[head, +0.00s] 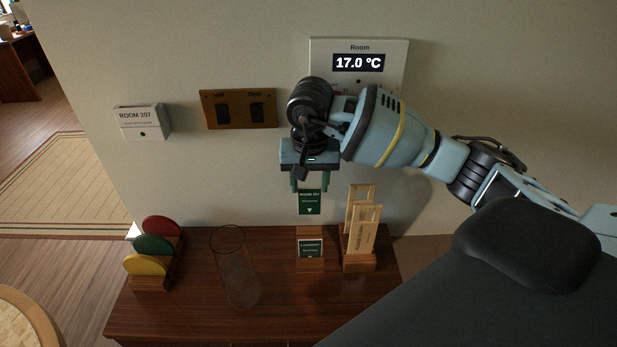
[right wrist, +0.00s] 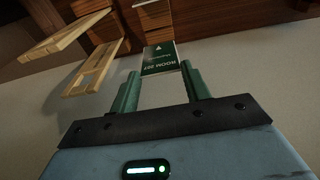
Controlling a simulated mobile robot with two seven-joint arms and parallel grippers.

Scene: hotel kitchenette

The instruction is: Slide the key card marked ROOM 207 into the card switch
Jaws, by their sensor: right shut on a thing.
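My right gripper (head: 310,186) is shut on a green key card (head: 310,204) and holds it above the wooden cabinet, in front of the wall. The card hangs upright with a white arrow pointing down; its small print seems to read ROOM 207. In the right wrist view the card (right wrist: 160,58) sits between the green fingers (right wrist: 158,76), its lettering upside down. The card switch (head: 142,122) is a white wall box marked ROOM 207, well to the left of the gripper. My left gripper is not in view.
Another green card (head: 310,247) stands in a wooden holder below the held card. A wooden rack with light wooden tags (head: 365,229) is right of it. A clear glass (head: 235,270) and coloured discs (head: 153,245) stand left. A wooden switch plate (head: 238,109) and thermostat (head: 359,48) are on the wall.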

